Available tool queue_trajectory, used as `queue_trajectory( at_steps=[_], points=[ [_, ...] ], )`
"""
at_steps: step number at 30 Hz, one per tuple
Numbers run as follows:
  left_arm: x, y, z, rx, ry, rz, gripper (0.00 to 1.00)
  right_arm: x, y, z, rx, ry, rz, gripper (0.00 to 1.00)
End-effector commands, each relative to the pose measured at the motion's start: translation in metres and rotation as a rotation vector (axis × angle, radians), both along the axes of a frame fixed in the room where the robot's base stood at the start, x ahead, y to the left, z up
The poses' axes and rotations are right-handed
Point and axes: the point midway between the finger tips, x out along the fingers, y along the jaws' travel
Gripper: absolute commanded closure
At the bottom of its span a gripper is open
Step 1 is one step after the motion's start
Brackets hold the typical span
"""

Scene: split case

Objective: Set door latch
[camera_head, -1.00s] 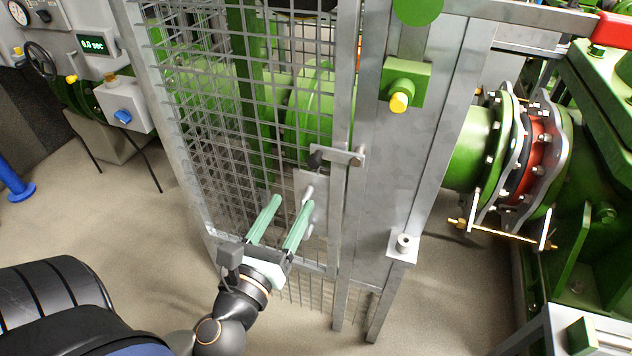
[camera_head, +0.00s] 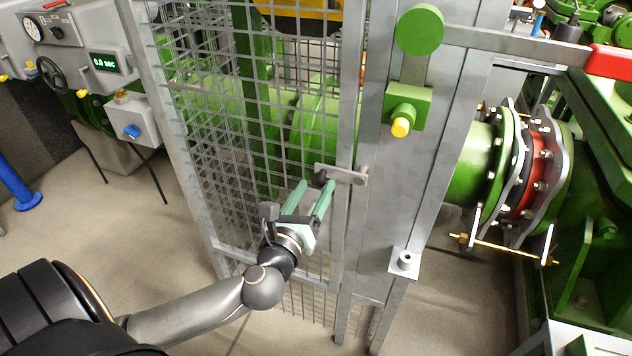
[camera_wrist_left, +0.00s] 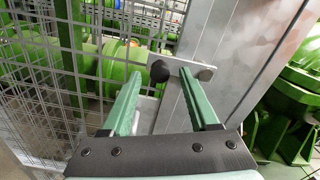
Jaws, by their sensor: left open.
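The door latch (camera_head: 341,174) is a short grey metal bar with a dark round knob at its left end. It lies about level across the gap between the mesh door (camera_head: 222,110) and the grey post (camera_head: 385,215). In the left wrist view the latch (camera_wrist_left: 182,66) shows ahead of the fingers, with its black knob (camera_wrist_left: 159,71) seen between the fingertips. My left gripper (camera_head: 316,184) is open, its two green fingers pointing up at the knob end. Whether a finger touches the knob I cannot tell. My right gripper is not in view.
A green block with a yellow button (camera_head: 401,127) sits on the post above the latch. A lever with a red handle (camera_head: 610,61) extends at the upper right. A small bracket (camera_head: 404,262) sticks out lower on the post.

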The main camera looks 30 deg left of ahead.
Motion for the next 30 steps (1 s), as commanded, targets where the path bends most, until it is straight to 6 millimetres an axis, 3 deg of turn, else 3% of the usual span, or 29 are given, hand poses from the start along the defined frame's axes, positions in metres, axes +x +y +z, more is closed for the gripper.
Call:
queue_trajectory(
  at_steps=[6,16,30],
  points=[
    [0.015,0.003,0.0,0.0,0.0,-0.001,0.39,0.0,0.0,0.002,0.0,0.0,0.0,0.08],
    [0.017,0.004,-0.001,0.0,0.001,0.0,0.4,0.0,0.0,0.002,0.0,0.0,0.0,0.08],
    [0.017,0.004,0.0,0.0,0.001,0.0,0.93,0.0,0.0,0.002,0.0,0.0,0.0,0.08]
  ],
)
